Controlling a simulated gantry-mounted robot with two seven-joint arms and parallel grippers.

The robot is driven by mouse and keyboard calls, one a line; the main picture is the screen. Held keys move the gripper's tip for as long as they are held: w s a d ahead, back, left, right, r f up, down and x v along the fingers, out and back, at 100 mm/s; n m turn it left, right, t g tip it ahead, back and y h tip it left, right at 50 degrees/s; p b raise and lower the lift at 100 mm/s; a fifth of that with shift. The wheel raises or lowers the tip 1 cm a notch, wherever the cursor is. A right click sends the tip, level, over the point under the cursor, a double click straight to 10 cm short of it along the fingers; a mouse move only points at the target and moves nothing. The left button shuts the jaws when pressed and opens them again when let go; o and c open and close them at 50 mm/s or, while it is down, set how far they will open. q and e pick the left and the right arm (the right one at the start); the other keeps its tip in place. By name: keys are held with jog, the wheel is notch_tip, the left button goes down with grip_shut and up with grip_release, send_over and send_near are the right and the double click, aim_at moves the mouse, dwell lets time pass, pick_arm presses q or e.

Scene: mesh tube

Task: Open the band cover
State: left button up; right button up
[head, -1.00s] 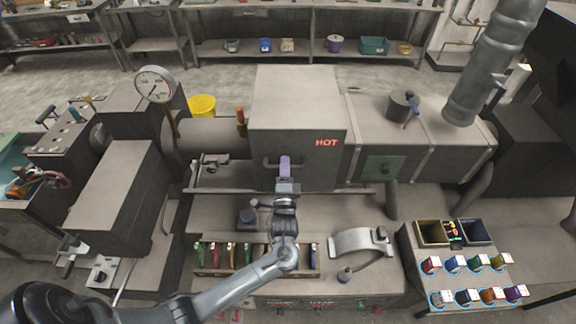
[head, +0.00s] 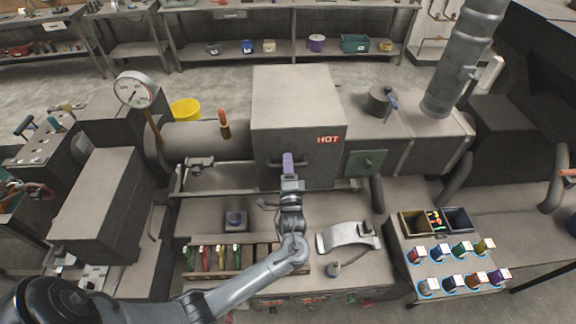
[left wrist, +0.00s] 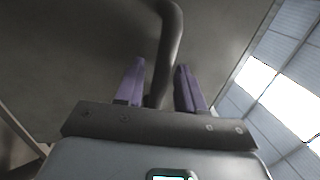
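The cover is a large grey box-shaped housing (head: 297,105) with a red HOT sign (head: 328,139) on its front, and it sits closed over the tube line. A bar handle (head: 272,162) is on its lower front. My left gripper (head: 288,160) is at this handle. In the left wrist view, its two purple fingers (left wrist: 159,85) are apart, with the dark handle bar (left wrist: 170,55) between them and gaps on both sides. Contact cannot be told. My right gripper is not in view.
A gauge (head: 135,90) stands at left. A green panel (head: 366,163) is right of the cover. Below are a rack of coloured-handled tools (head: 225,258), a curved metal band (head: 345,238) and a stand with labelled cups (head: 445,270). A vertical duct (head: 465,60) rises at right.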

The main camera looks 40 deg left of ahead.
pick_arm(q)
jog(key=shift+s+d+f, duration=0.1)
jog(key=shift+s+d, duration=0.1)
jog(key=b+v, duration=0.1)
jog(key=v, duration=0.9)
jog(key=shift+b, duration=0.35)
jog(key=shift+d, duration=0.1)
